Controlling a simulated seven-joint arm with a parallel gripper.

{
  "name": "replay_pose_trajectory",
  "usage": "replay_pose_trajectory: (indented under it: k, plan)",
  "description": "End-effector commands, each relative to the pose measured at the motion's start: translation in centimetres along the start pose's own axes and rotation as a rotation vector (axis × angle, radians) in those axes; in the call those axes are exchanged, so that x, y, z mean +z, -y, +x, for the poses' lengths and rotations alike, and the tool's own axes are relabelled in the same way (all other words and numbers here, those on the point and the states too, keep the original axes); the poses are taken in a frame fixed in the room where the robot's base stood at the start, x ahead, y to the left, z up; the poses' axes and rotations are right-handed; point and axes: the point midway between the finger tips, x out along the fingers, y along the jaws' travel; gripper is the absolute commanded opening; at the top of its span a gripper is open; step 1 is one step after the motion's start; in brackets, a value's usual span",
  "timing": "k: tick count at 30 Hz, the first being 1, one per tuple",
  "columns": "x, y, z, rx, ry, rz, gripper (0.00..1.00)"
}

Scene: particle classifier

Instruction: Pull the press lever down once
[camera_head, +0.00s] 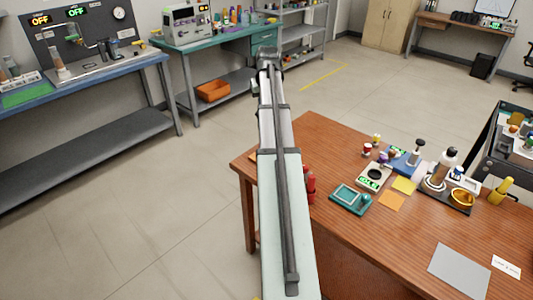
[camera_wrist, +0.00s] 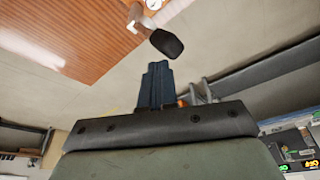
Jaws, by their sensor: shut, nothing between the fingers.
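My gripper (camera_wrist: 157,70) is shut and empty; its dark blue fingers are together in the wrist view. In that view a dark rounded knob (camera_wrist: 166,43) on a pale stem shows beyond the fingertips, apart from them in the picture. I cannot tell whether it is the press lever. In the head view my arm reaches away from me, and its far end (camera_head: 268,58) is over the floor, with the fingers not clearly visible. A small dark-topped stemmed device (camera_head: 420,145) stands on the wooden table (camera_head: 330,235); whether it is the press is unclear.
A blue bench (camera_head: 80,77) with OFF displays is at left. A teal bench (camera_head: 215,38) is behind. The floor between is open.

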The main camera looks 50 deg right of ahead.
Motion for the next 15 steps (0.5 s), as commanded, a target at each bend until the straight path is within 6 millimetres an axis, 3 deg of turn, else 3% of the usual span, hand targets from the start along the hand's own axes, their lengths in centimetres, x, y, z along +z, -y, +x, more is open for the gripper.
replay_pose_trajectory:
  k: [15]
  plan:
    - [-0.86, -1.02, -0.83, 0.0, 0.001, 0.0, 0.0]
